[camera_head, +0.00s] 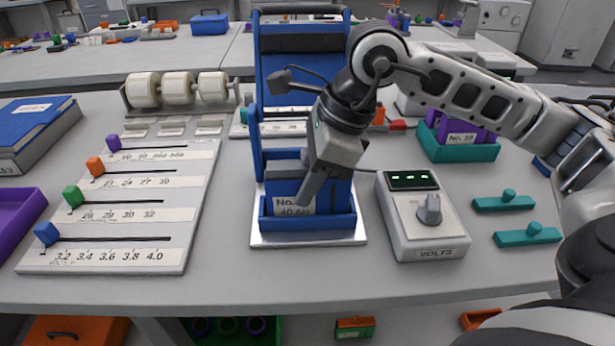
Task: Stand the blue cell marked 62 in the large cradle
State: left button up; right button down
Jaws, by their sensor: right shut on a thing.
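A blue cell (340,195) stands upright in the large blue cradle (308,228), on a silver plate near the front middle of the table. Its white label shows "No." and "40 Ah"; the cell's number is hidden behind my gripper. My right gripper (305,195) reaches down from the upper right and is shut at the cell's top and front, covering part of it. Whether the cell rests fully on the cradle floor is hidden by the cradle's front wall. My left gripper is out of view.
A white meter with a grey knob (429,209) stands close right of the cradle. A slider board (125,258) lies to the left. A tall blue frame (281,72) rises behind. A purple cell sits in a teal cradle (458,150) at right. Two teal knobbed bars (505,203) lie farther right.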

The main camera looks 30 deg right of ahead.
jog(key=c, duration=1.2)
grip_release()
jog(key=shift+f, duration=0.15)
jog(key=shift+o, duration=0.2)
jog(key=shift+r, duration=0.25)
jog(key=p+v, duration=0.1)
jog(key=v, duration=1.1)
jog(key=shift+f, duration=0.15)
